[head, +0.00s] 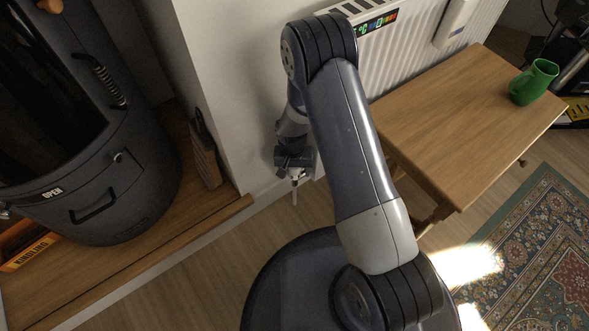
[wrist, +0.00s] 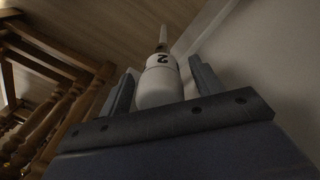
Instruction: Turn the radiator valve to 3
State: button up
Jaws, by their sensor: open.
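The radiator valve (wrist: 158,82) is a white, rounded cylinder in the wrist view, with a black "2" on its band and a thin pipe beyond it. My gripper (wrist: 161,68) is open, with one dark finger on each side of the valve. Narrow gaps seem to show beside the valve; contact is not clear. In the head view my gripper (head: 294,160) is low by the wall corner, left of the white radiator (head: 415,52). It mostly hides the valve there; a thin pale pipe shows below it.
A dark stove (head: 90,150) stands on a wooden platform at left. A patterned rug (head: 540,250) lies at lower right. Turned wooden legs (wrist: 60,115) are close at left in the wrist view.

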jog(key=c, duration=1)
jog(key=shift+o, duration=0.2)
jog(key=shift+n, duration=0.4)
jog(key=n, duration=0.4)
jog(key=shift+d+n, duration=0.1)
jog(key=shift+n, duration=0.2)
jog(key=n+p, duration=0.1)
jog(key=n, duration=0.9)
jog(key=shift+w+n, duration=0.1)
jog(key=shift+n, duration=0.3)
jog(key=n, duration=0.4)
jog(key=shift+p, duration=0.3)
jog(key=shift+n, duration=0.3)
